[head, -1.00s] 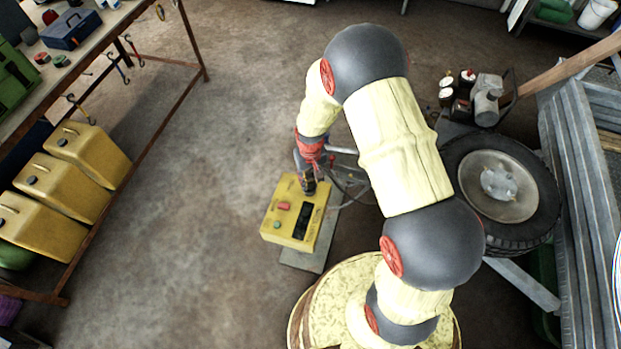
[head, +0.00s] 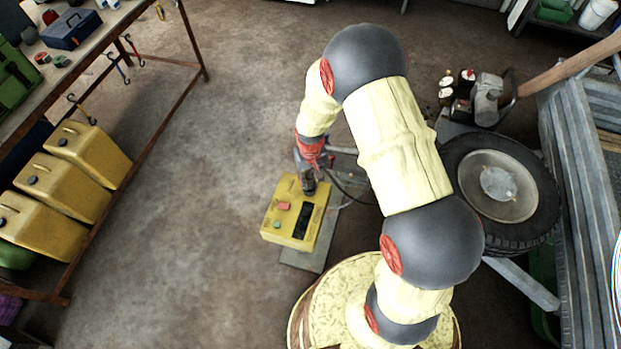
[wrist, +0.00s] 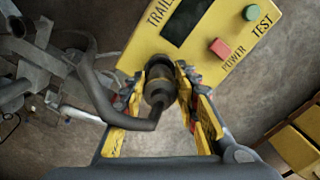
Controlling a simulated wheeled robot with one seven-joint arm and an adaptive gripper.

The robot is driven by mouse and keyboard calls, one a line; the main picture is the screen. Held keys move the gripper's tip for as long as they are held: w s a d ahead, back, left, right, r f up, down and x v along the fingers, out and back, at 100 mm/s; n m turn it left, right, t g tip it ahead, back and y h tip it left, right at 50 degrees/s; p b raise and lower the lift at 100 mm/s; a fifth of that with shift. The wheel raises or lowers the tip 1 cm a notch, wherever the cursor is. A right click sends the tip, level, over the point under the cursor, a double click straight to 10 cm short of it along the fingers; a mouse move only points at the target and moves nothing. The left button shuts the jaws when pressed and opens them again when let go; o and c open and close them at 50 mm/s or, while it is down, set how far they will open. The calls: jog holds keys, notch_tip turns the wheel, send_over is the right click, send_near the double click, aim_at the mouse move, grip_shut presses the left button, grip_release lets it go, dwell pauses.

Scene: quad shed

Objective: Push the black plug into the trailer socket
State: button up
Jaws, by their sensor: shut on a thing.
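My gripper (wrist: 170,72) is shut on the black plug (wrist: 157,90), which sits between its yellow fingers in the wrist view. A thick black cable (wrist: 98,88) bends away from the plug to the left. The plug's front end is at the near edge of the yellow tester box (wrist: 207,38), marked TRAILER, POWER and TEST. The trailer socket is hidden behind the plug and fingers, so I cannot tell how deep the plug sits. In the head view my gripper (head: 310,184) is at the far edge of the tester box (head: 288,228).
The box has a red button (wrist: 220,48) and a green button (wrist: 250,13). It stands on a grey plate (head: 300,262). A trailer wheel (head: 500,185) and a pump-like unit (head: 486,100) are at right. Yellow jerrycans (head: 90,150) are at left. Floor between is clear.

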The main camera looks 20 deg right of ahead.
aim_at(310, 184)
jog(key=shift+f+b, duration=1)
jog(key=shift+f, duration=0.75)
dwell(1.0)
jog(key=o, duration=1.2)
jog(key=shift+o, duration=0.5)
jog(key=o, duration=0.4)
jog(key=shift+c, duration=0.2)
jog(key=shift+o, duration=0.5)
jog(key=shift+r+p, duration=3.25)
jog(key=shift+r, duration=1.25)
